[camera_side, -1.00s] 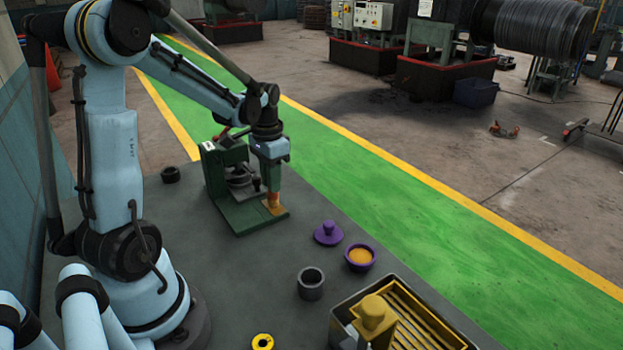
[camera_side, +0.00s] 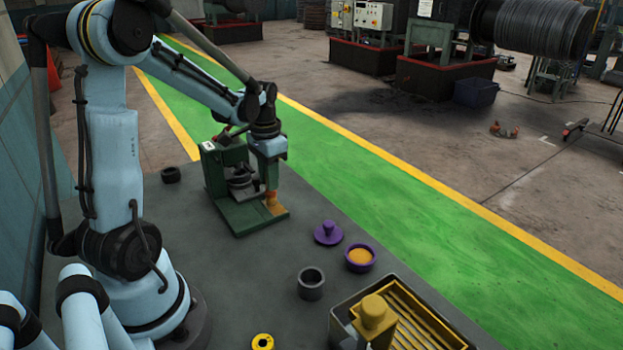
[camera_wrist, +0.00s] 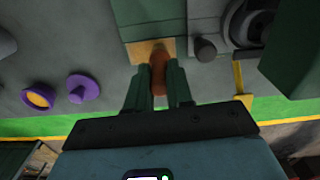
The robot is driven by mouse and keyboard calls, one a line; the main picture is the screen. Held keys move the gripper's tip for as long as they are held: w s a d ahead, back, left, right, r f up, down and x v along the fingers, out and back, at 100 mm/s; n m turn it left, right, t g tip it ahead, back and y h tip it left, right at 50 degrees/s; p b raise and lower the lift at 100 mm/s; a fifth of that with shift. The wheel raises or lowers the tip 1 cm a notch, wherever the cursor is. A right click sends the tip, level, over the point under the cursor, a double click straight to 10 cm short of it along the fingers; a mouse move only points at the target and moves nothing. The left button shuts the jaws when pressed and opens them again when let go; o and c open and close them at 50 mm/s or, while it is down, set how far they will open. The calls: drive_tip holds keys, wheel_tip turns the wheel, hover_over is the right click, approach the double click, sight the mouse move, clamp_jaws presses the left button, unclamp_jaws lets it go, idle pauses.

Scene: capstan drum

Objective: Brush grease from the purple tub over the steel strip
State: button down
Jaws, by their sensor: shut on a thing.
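The purple tub (camera_side: 371,265) stands open on the bench with orange grease (camera_side: 359,256) inside; it also shows at the left of the wrist view (camera_wrist: 27,93). Its purple lid (camera_side: 328,235) lies beside it. My gripper (camera_side: 271,188) is over the front end of the green fixture (camera_side: 240,217). In the wrist view, the green fingers of my gripper (camera_wrist: 158,78) are shut on a brown brush handle (camera_wrist: 158,72). The brush's lower end is at an amber patch (camera_wrist: 138,50) on the fixture's end. I cannot clearly make out the steel strip or whether the bristles touch.
A grey open cup (camera_side: 311,285), a yellow ring (camera_side: 262,342) and a slatted tray (camera_side: 343,312) with a yellow knobbed thing (camera_side: 374,316) are at the front. A dark ring (camera_side: 170,174) lies behind left. The fixture's tall green post (camera_side: 213,165) stands close to my gripper.

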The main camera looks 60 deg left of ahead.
drive_tip(key=shift+a, duration=1.25)
wheel_tip(320, 180, up, 8)
drive_tip(key=shift+f, duration=0.15)
idle(0.3)
drive_tip(key=shift+f, duration=3.65)
drive_tip(key=shift+d+f, duration=0.15)
drive_tip(key=shift+d, duration=0.8)
drive_tip(key=shift+d+f, duration=0.1)
drive_tip(key=shift+d, duration=2.35)
drive_tip(key=shift+a, duration=3.45)
wheel_tip(320, 180, up, 8)
drive_tip(key=shift+d+f, duration=0.1)
drive_tip(key=shift+f, duration=0.05)
